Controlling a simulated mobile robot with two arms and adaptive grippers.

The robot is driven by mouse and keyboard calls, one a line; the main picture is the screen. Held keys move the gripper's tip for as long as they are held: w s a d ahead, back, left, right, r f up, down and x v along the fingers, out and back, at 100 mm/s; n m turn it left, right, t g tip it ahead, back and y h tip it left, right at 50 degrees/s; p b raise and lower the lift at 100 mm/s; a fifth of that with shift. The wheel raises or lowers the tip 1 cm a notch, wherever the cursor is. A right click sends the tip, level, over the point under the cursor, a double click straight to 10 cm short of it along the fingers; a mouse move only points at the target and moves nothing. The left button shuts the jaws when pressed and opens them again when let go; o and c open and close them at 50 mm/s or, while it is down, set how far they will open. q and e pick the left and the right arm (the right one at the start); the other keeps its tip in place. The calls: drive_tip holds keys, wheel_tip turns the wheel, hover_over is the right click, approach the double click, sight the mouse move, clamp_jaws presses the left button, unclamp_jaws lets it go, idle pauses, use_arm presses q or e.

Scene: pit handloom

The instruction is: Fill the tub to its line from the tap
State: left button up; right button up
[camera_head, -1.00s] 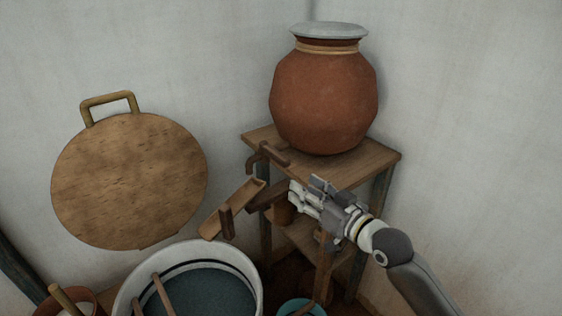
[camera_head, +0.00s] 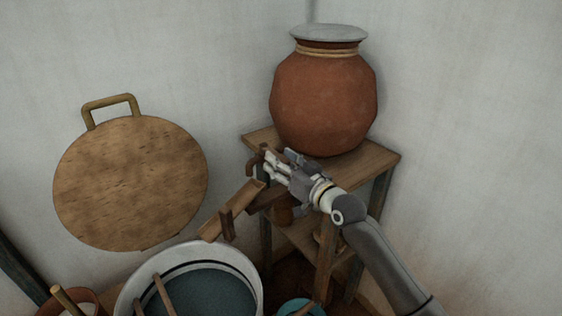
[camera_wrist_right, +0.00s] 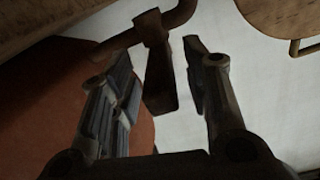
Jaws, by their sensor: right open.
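The tap (camera_head: 253,164) is a brown bent spout below the round clay pot (camera_head: 325,103) on the stand. My right gripper (camera_head: 271,162) is open at the tap and partly covers it. In the right wrist view, the tap's flat handle (camera_wrist_right: 160,80) hangs between the open fingers (camera_wrist_right: 156,54), with gaps on both sides. A wooden trough (camera_head: 232,208) slopes down from below the tap to the white tub (camera_head: 256,271). The tub holds dark bluish water (camera_head: 212,296), and a dark line runs around its inner wall above the water. My left gripper is not in view.
The wooden stand (camera_head: 372,163) fills the corner, with a small brown pot (camera_head: 283,215) under its top. A round wooden lid (camera_head: 130,185) leans on the wall. Sticks lie in the tub. A teal bowl (camera_head: 300,308) and brown pot (camera_head: 88,296) flank it.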

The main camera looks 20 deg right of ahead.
drive_tip(key=shift+w, duration=0.1)
drive_tip(key=shift+c, duration=0.3)
clamp_jaws()
